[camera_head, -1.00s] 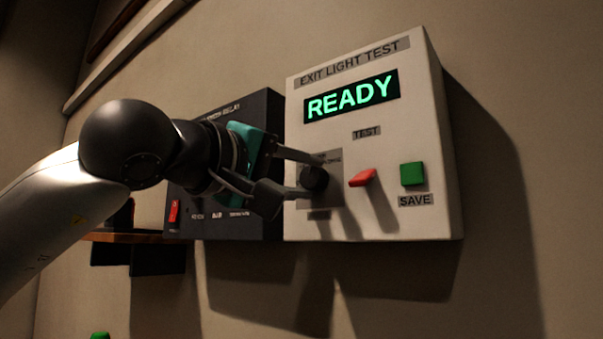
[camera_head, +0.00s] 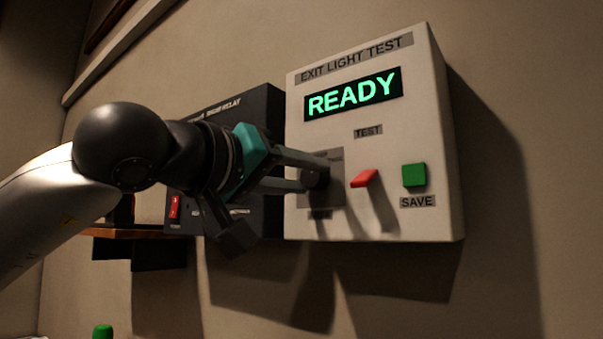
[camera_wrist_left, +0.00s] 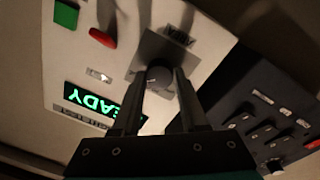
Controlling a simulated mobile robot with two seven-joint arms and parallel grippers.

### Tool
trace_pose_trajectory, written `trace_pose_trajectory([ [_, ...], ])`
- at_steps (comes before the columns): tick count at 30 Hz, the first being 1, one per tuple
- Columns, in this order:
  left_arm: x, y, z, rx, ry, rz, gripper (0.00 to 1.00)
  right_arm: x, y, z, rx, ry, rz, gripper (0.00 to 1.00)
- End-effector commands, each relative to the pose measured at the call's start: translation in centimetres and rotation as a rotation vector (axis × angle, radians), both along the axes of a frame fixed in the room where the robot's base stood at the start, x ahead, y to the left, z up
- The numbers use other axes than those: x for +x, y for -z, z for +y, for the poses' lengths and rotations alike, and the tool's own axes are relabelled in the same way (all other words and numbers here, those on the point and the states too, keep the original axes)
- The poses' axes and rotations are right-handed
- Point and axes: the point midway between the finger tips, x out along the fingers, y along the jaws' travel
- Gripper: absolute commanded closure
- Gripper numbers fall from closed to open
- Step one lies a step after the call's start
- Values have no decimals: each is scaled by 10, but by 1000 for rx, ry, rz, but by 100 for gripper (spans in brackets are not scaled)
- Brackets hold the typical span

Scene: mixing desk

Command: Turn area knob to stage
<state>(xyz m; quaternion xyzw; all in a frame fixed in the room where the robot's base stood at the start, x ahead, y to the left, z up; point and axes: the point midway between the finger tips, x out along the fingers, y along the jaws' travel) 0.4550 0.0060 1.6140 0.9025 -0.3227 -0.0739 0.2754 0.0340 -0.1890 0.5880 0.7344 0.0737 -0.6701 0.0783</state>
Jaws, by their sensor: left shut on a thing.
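The area knob (camera_head: 316,177) is a dark round knob on a grey plate (camera_head: 333,196), on the white exit light test box (camera_head: 430,120). My left gripper (camera_head: 308,172) reaches it from the left and is shut on it. In the left wrist view the two fingers (camera_wrist_left: 165,85) sit on either side of the knob (camera_wrist_left: 158,76), and the view is rolled nearly upside down. The fingers partly hide the knob and the plate's labels, so I cannot read where the knob points. My right gripper is not in view.
The box has a green READY display (camera_head: 353,95), a red TEST lever (camera_head: 365,178) and a green SAVE button (camera_head: 413,175) to the right of the knob. A dark box (camera_head: 262,110) with switches hangs close on the left, behind my gripper. A wooden shelf (camera_head: 135,236) is below left.

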Motion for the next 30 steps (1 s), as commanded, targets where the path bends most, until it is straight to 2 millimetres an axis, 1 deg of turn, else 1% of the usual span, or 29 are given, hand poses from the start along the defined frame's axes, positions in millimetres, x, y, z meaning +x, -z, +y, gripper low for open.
trace_pose_trajectory([
  [10,0,1,0,6,1,-2,100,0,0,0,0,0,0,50],
  [11,0,1,0,6,1,-2,55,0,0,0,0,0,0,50],
  [18,0,1,0,4,1,-1,28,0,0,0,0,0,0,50],
  [26,-1,0,0,3,0,-1,27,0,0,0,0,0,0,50],
  [30,-8,1,7,1,0,-3,27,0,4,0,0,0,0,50],
])
